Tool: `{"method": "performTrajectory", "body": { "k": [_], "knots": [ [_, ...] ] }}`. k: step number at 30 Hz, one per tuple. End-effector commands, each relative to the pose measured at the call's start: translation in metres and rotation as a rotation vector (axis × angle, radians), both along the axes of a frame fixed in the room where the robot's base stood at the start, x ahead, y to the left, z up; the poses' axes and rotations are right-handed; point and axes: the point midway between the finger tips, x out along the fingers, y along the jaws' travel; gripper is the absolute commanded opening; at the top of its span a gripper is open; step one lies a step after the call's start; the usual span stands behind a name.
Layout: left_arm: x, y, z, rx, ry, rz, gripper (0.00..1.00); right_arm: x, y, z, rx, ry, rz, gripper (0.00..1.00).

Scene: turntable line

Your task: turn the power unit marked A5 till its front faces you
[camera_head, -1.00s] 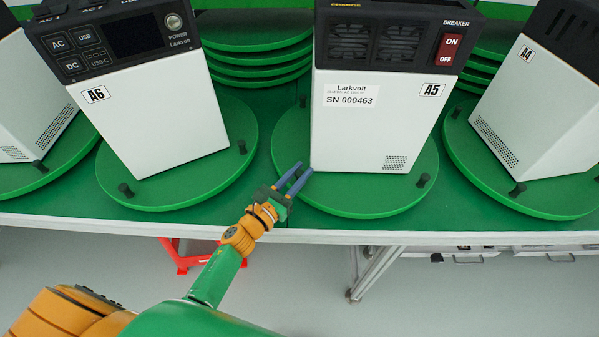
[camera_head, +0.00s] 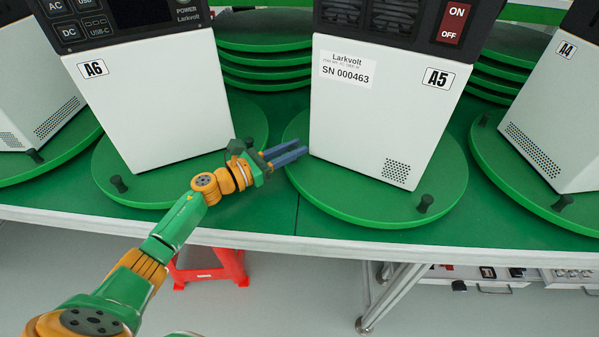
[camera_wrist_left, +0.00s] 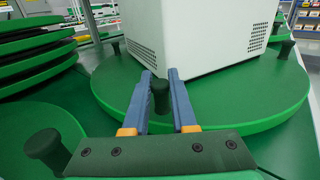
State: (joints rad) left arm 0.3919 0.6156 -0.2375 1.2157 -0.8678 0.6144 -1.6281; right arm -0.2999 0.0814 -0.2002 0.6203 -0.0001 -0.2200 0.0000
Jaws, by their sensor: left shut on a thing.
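The power unit marked A5 (camera_head: 376,118) is a white box with a dark top section. It stands on a round green turntable (camera_head: 345,203). The side towards me carries a red breaker switch, vents, a Larkvolt serial label and the A5 tag. One black peg (camera_head: 425,202) stands at the turntable's near right rim. My left gripper (camera_head: 287,155) is at the left rim, beside the unit's lower left corner. In the left wrist view its blue fingers (camera_wrist_left: 160,98) are shut on another black peg (camera_wrist_left: 160,91) of this turntable; the head view hides that peg. My right gripper is out of view.
Unit A6 (camera_head: 160,105) stands on its own turntable to the left, its peg (camera_head: 118,184) at the near rim. Unit A4 (camera_head: 545,120) stands to the right. Stacked green discs (camera_head: 262,55) lie behind. A red stool (camera_head: 208,262) is below the table edge.

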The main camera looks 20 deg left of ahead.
Motion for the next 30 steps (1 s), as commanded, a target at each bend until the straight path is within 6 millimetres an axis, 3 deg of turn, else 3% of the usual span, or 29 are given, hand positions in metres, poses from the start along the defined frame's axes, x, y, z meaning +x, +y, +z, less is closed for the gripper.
{"method": "performTrajectory", "body": {
  "k": [9, 10, 13, 23, 30],
  "knots": [
    [0.001, 0.002, 0.0, 0.002, 0.002, 0.004, 0.0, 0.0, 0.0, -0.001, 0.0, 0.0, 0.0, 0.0],
    [0.001, 0.002, 0.0, 0.002, 0.002, 0.004, 0.3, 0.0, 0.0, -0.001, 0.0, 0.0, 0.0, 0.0],
    [0.001, 0.002, 0.0, 0.002, 0.002, 0.004, 0.55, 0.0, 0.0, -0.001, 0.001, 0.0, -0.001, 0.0],
    [-0.002, 0.004, 0.0, 0.002, 0.001, 0.004, 0.55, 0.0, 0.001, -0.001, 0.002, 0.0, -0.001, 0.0],
    [-0.038, 0.028, -0.003, 0.006, 0.005, 0.004, 0.55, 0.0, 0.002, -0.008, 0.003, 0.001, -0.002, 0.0]
  ]
}}
